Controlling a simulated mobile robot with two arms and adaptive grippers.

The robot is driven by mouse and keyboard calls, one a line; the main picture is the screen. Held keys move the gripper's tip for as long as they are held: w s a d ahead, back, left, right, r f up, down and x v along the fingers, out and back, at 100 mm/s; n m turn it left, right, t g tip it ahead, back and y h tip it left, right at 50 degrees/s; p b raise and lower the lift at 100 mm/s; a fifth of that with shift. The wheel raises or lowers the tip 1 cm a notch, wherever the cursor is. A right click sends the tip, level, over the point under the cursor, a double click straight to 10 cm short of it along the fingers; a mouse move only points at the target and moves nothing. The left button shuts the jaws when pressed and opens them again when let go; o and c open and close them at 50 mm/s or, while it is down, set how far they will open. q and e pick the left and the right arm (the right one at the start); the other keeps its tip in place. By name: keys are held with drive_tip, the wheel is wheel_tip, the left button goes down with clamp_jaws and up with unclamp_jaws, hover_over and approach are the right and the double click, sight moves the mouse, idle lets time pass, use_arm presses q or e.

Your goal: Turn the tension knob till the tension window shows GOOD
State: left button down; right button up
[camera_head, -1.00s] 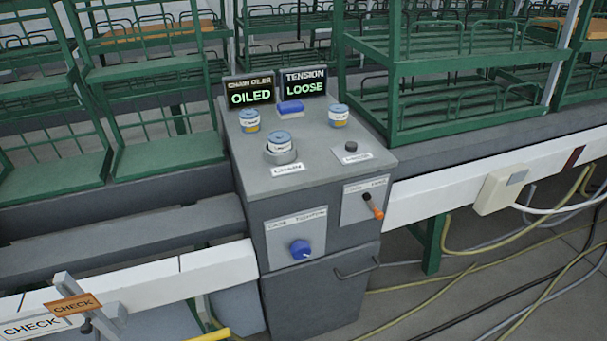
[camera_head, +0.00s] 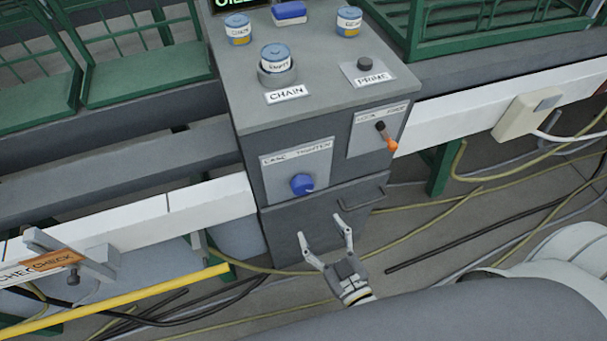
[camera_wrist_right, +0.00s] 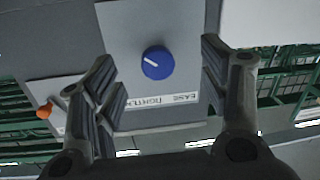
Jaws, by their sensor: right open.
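The blue tension knob (camera_head: 302,184) sits on a light plate marked EASE and TIGHTEN on the front of the grey cabinet. In the right wrist view the knob (camera_wrist_right: 157,62) shows between my fingers, farther off, with a white pointer line. My right gripper (camera_head: 322,226) is open and empty, below and in front of the knob, apart from it. It also shows open in the wrist view (camera_wrist_right: 160,85). The tension window is out of the head view at the top; only a bit of the neighbouring display (camera_head: 236,3) shows. My left gripper is not in view.
An orange-tipped lever (camera_head: 388,141) stands right of the knob, above a cabinet handle (camera_head: 362,199). Labelled tins, such as one in the CHAIN holder (camera_head: 276,58), and a PRIME button (camera_head: 365,64) are on top. A yellow bar (camera_head: 130,296) and floor cables lie low.

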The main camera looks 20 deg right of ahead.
sight(305, 191)
drive_tip(key=shift+t+h, duration=0.3)
drive_tip(key=shift+t, duration=0.2)
drive_tip(key=w+r, duration=0.1)
drive_tip(key=w, duration=0.2)
drive_tip(key=w+r, duration=0.1)
drive_tip(key=w, duration=0.2)
drive_tip(key=w+r, duration=0.1)
drive_tip(key=w, duration=0.3)
drive_tip(key=shift+w+a+p, duration=0.1)
drive_tip(key=shift+a+p, duration=0.2)
drive_tip(key=shift+w, duration=0.6)
drive_tip(key=c, duration=1)
drive_tip(key=shift+m, duration=0.3)
